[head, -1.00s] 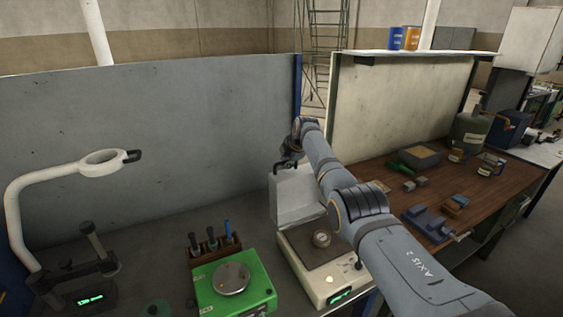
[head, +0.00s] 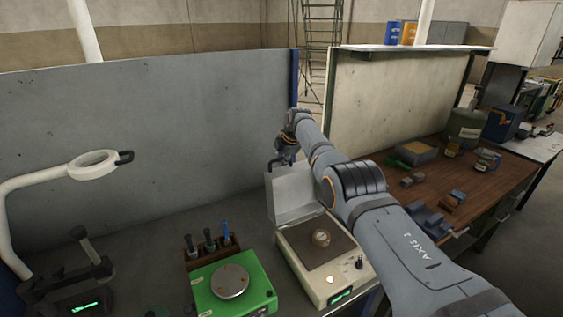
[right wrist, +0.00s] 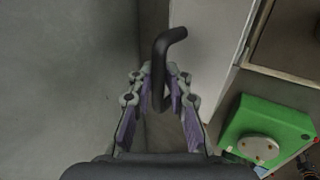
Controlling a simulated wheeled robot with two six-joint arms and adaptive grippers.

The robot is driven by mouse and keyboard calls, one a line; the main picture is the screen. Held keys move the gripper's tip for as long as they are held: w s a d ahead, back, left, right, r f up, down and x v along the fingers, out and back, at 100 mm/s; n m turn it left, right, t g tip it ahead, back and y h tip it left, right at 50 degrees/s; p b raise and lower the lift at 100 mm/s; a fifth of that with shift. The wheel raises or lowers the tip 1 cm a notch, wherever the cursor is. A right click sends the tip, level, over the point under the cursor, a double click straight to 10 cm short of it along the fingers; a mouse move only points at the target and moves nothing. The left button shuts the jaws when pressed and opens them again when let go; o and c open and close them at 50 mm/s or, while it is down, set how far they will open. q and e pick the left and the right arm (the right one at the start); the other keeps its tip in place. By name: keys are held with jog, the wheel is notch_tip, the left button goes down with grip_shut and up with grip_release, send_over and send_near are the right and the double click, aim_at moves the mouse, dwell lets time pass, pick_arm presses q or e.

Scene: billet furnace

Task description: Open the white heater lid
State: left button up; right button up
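The heater (head: 300,262) is a pale box with a brown top plate and a green display, on the bench. Its white lid (head: 292,196) stands raised at the back edge. It shows as a pale panel in the right wrist view (right wrist: 212,28). My right gripper (head: 284,155) is at the lid's upper left edge. In the right wrist view, the dark bent handle (right wrist: 160,62) lies between the gripper's fingers (right wrist: 159,76), which stand apart with narrow gaps beside it. Contact is hard to see. My left gripper is not in view.
A green scale (head: 235,290) stands left of the heater, with a tool rack (head: 208,252) behind it. A white ring lamp (head: 92,165) is at far left. A grey partition (head: 150,150) stands behind. The wooden bench (head: 475,185) on the right holds small parts.

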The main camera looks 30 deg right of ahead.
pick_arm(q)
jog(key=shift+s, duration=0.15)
pick_arm(e)
jog(key=shift+s, duration=0.15)
jog(key=shift+s+r, duration=0.1)
jog(key=shift+r, duration=0.25)
jog(key=v, duration=1.1)
jog(key=shift+s, duration=0.15)
jog(key=shift+r, duration=0.1)
